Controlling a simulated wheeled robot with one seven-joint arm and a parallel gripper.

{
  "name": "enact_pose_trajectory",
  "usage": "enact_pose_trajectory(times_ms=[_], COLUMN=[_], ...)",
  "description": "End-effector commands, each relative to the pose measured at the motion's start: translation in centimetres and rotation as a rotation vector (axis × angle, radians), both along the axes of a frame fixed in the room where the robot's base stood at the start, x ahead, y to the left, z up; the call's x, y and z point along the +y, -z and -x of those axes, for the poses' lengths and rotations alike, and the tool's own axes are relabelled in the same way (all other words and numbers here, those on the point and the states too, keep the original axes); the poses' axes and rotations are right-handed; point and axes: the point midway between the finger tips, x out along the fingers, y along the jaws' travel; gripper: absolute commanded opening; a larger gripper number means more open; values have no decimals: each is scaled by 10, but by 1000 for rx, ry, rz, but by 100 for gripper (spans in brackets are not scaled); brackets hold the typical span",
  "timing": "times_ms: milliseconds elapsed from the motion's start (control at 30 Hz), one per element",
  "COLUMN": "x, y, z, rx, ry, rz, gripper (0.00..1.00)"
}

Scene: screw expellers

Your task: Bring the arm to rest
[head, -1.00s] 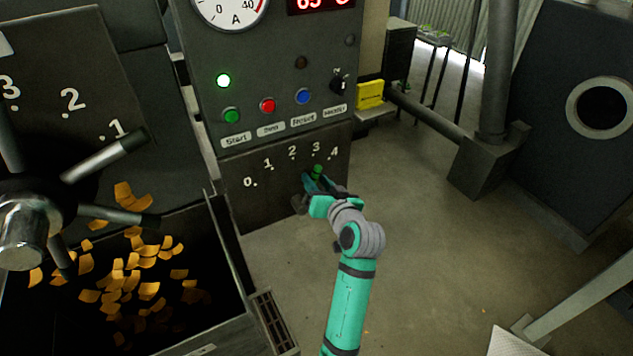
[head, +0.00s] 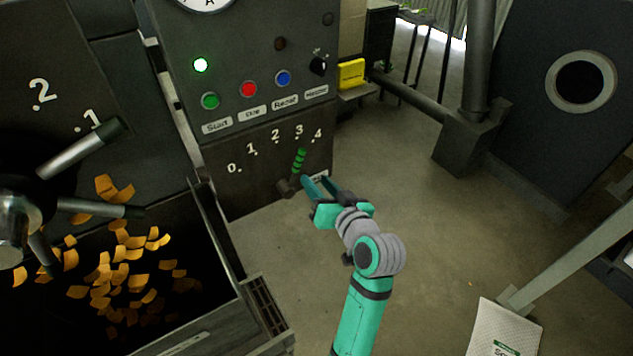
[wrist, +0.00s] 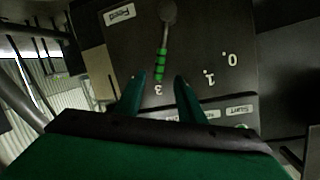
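The feed lever (head: 299,161), with a ribbed green grip, stands on the lower panel and points at about the 3 on its 0-to-4 scale. In the wrist view, which is upside down, the lever (wrist: 161,63) hangs from its round pivot beside a "Feed" label, ahead of the fingers. My gripper (head: 316,181) is just right of the lever in the head view, apart from it. The fingers are spread with nothing between them, and the gap also shows in the wrist view (wrist: 160,82).
The control panel has a lit green lamp (head: 200,65) and several buttons above the scale. A dark bin of orange flakes (head: 232,318) and a spoked handwheel (head: 80,155) are at left. The floor (head: 410,190) right of the lever is clear. A white sack (head: 503,328) lies lower right.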

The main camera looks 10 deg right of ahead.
Motion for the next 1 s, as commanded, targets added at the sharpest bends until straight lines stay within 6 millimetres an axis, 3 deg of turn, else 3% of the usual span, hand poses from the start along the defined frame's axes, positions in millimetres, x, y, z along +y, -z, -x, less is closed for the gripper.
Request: enact_pose_trajectory(times_ms=[300,433,667,1000], x=[0,2,16,37], y=[1,13,77,157], z=[0,4,33,107], rx=[0,8,36,57], ry=[1,14,86,187], rz=[0,0,10,77], gripper=[36,36,36,36])
